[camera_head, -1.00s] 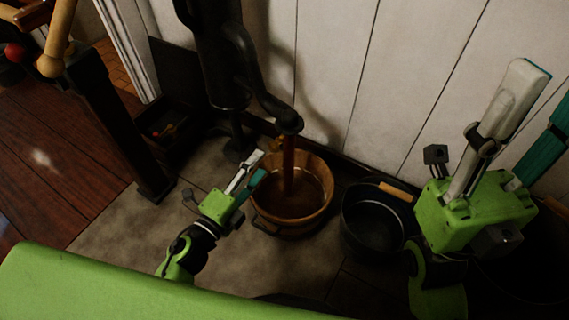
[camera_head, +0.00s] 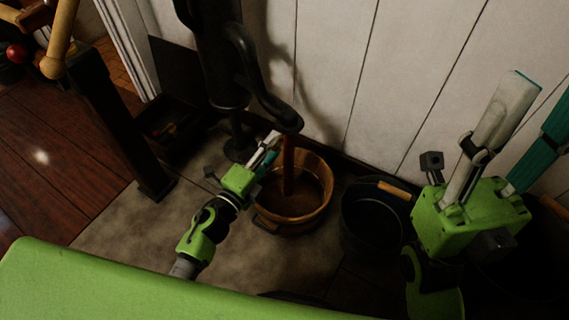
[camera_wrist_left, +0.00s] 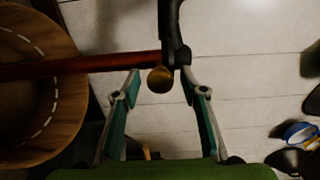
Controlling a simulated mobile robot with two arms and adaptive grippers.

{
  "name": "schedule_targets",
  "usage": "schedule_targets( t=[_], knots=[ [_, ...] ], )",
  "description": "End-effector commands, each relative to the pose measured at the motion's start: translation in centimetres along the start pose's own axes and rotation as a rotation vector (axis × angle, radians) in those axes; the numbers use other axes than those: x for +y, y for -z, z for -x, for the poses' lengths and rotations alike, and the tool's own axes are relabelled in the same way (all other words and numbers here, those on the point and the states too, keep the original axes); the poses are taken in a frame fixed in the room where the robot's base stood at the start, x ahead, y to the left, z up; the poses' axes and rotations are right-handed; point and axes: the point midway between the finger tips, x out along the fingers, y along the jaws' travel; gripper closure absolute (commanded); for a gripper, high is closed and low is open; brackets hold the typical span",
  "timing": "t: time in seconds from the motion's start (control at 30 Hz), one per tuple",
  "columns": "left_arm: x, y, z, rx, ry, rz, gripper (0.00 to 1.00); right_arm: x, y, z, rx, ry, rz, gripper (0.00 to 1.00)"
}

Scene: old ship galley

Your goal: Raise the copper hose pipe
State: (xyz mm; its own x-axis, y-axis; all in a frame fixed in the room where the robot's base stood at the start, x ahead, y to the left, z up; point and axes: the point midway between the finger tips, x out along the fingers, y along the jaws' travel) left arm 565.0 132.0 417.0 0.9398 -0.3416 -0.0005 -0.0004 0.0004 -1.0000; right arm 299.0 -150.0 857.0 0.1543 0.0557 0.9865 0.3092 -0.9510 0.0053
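The copper hose pipe (camera_head: 289,165) is a reddish-brown tube. It hangs from the spout of the black pump (camera_head: 287,118) down into a wooden bucket (camera_head: 318,212). In the left wrist view the pipe (camera_wrist_left: 80,66) runs from the bucket (camera_wrist_left: 68,110) on the left to the dark spout (camera_wrist_left: 172,30), with a round brass knob (camera_wrist_left: 160,80) at its upper end. My left gripper (camera_head: 272,145) is beside the upper pipe. In the wrist view its fingers (camera_wrist_left: 161,76) are open, with the knob between their tips; contact cannot be told. My right gripper (camera_head: 545,105) is open and empty at the right.
A dark metal pail (camera_head: 372,222) with a wooden grip stands right of the wooden bucket. A dark post (camera_head: 118,125) and a black box (camera_head: 172,130) are at the left. A white plank wall (camera_head: 340,65) closes off the back. The floor left of the bucket is clear.

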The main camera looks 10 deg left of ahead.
Motion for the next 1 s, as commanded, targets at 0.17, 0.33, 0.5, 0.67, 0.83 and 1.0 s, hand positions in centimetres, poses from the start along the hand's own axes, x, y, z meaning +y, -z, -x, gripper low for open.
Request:
schedule_targets(
  t=[0.17,0.33,0.5,0.67,0.83,1.0],
  knots=[
    [0.0,0.0,0.0,0.000,0.000,0.000,0.93,0.0,-0.1,0.0,-0.003,0.000,0.000,0.60],
    [0.0,0.0,0.0,0.000,0.000,0.001,0.93,0.0,-0.1,0.1,-0.004,0.000,0.000,0.60],
    [-0.7,0.0,0.0,0.000,0.000,0.000,0.93,0.1,-0.2,-0.2,-0.018,-0.005,0.001,0.60],
    [-4.1,0.0,0.0,0.000,0.002,0.001,0.93,0.1,0.4,-1.9,-0.050,-0.019,-0.004,0.60],
    [-4.8,0.0,0.0,0.000,0.003,0.001,0.93,0.4,-2.9,-2.0,-0.200,-0.019,0.005,0.60],
    [-6.2,-0.1,0.0,0.000,0.004,0.000,0.93,0.7,-6.2,-2.1,-0.360,-0.021,0.013,0.60]
  ],
)
